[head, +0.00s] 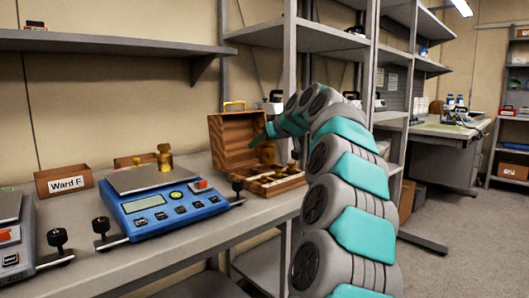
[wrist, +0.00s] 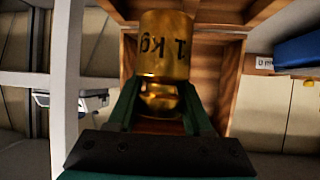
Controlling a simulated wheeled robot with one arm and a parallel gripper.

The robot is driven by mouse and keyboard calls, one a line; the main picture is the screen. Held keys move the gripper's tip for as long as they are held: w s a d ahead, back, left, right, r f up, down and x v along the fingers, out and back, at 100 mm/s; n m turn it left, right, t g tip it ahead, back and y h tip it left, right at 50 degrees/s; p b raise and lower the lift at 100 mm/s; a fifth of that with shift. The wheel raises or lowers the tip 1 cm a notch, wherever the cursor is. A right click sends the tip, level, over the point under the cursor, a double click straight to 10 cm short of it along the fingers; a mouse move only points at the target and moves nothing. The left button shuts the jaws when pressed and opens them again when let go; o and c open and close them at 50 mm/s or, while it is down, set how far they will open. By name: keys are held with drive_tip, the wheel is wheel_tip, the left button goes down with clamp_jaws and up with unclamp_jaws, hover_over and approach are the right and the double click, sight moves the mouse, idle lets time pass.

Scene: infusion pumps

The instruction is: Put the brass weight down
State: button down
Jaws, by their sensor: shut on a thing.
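A brass weight (wrist: 165,50) marked "1 kg" is between the fingers of my gripper (wrist: 160,98), which is shut on it by its narrow neck. In the head view the same weight (head: 266,153) hangs beneath my gripper (head: 268,132), in front of the open lid of a wooden weight box (head: 236,142). The box also fills the middle of the wrist view (wrist: 228,82) behind the weight. I cannot tell whether the weight's base touches the box. Another brass weight (head: 165,160) stands upright on the pan of a blue scale (head: 170,208).
A small brass weight (head: 292,166) shows in the box's tray. A wooden bin labelled "Ward F" (head: 64,182) stands at the back left, and a grey scale (head: 12,240) at the left edge. A shelf upright (head: 289,80) rises just behind the box.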

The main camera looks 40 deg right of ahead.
sight(264, 152)
drive_tip(key=shift+w+d+r, duration=0.25)
drive_tip(key=shift+w+d, duration=0.05)
drive_tip(key=shift+d, duration=0.2)
drive_tip(key=shift+w+d+f, duration=0.2)
drive_tip(key=shift+w+d, duration=0.15)
drive_tip(key=shift+d, duration=0.2)
drive_tip(key=shift+f+p, duration=0.3)
drive_tip(key=shift+f, duration=1.4)
drive_tip(key=shift+f, duration=0.15)
drive_tip(key=shift+c, duration=1.6)
unclamp_jaws()
drive_tip(key=shift+f, duration=0.1)
drive_tip(key=b+v, duration=0.1)
drive_tip(key=v, duration=1.1)
